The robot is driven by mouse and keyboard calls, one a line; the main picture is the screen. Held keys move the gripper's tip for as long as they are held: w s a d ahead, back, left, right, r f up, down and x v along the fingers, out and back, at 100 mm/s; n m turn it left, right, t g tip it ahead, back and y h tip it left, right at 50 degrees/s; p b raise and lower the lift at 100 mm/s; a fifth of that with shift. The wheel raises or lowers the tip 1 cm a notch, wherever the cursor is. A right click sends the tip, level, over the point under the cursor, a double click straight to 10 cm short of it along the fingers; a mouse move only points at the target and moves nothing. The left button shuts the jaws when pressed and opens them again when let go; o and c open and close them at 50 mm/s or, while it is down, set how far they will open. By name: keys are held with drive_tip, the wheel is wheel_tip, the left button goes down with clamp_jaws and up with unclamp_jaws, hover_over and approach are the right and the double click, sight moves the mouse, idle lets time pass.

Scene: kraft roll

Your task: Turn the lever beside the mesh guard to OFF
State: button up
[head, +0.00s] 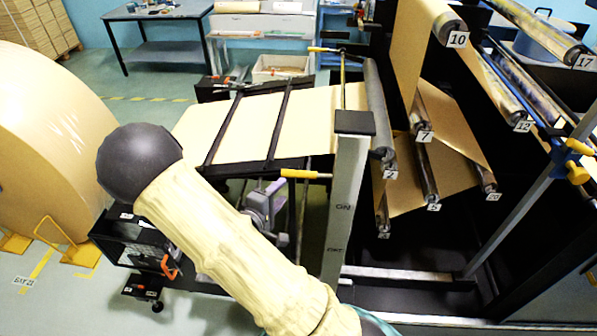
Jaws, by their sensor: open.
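A lever with a yellow handle (300,173) sticks out to the left, roughly level, from the grey post (345,190) with a black cap. The post carries an ON label above a lower OFF label; the lever lies higher than both. A grey-violet part that looks like my gripper (272,192) shows past my cream-sleeved arm, just below and left of the handle. In this view it overlaps little with the handle, and I cannot tell whether they touch. My arm hides its wrist. I cannot make out a mesh guard clearly.
Another yellow handle (322,49) is higher on the machine. Numbered rollers (378,110) with kraft web fill the right. A large kraft roll (45,140) stands at left, near a black box (125,250) with an orange handle. Open floor (140,85) lies behind.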

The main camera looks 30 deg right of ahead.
sight(297, 176)
drive_tip(key=p+x, duration=0.3)
drive_tip(key=x, duration=0.7)
drive_tip(key=shift+d, duration=0.1)
drive_tip(key=shift+w+d+f, duration=0.15)
drive_tip(key=shift+w+d, duration=0.1)
drive_tip(key=shift+d, duration=0.05)
drive_tip(key=shift+c, duration=0.4)
clamp_jaws()
